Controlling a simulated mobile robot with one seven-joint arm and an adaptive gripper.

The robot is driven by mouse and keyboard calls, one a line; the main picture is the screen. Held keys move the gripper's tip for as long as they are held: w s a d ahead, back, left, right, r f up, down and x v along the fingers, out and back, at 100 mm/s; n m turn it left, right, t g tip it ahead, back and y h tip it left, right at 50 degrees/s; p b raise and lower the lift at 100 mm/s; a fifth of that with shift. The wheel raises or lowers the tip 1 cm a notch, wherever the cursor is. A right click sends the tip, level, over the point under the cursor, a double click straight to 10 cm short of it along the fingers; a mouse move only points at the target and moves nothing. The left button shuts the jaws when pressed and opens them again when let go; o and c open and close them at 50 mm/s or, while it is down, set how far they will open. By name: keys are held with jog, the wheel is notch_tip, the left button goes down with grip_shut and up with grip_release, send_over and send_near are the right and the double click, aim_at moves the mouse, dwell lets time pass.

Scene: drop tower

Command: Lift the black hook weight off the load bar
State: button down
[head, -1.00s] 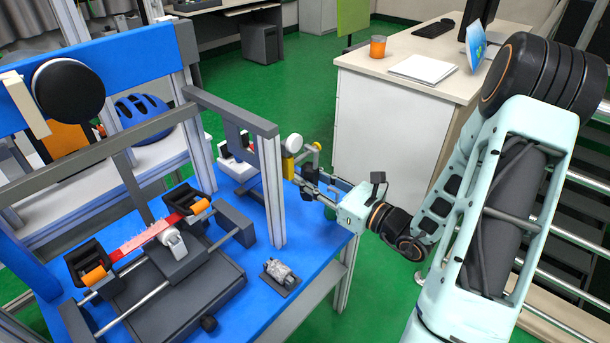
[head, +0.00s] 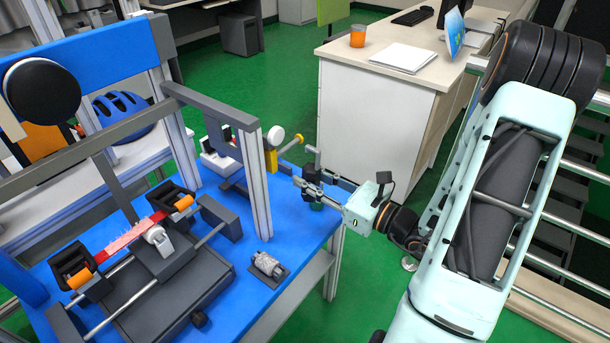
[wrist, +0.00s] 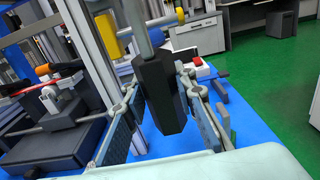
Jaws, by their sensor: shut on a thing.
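The black hook weight (wrist: 162,95) is a dark angular block with a grey rod rising from its top. In the wrist view it stands nearly upright between the two fingers of my gripper (head: 316,188), which is shut on it. The hook's top is cut off in the wrist view.
A grey upright frame (head: 256,185) stands left of the bar on the blue table (head: 295,228). A small grey part (head: 268,265) lies near the table's front. A white cabinet (head: 365,115) stands behind, and green floor is open between it and the table.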

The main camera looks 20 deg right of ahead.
aim_at(319, 165)
jog(key=shift+s+d+r, duration=0.15)
jog(key=shift+s+d, duration=0.1)
jog(key=shift+s, duration=0.1)
jog(key=shift+r, duration=0.1)
jog(key=shift+s+d+r+p, duration=0.2)
jog(key=shift+s+r+p, duration=0.05)
jog(key=shift+r+p, duration=0.55)
jog(key=shift+s+d+r+p, duration=0.2)
jog(key=shift+s+r+p, duration=0.1)
jog(key=shift+r+p, duration=0.5)
jog(key=shift+s+d+r+p, duration=0.2)
jog(key=shift+s+r+p, duration=0.05)
jog(key=shift+r+p, duration=0.55)
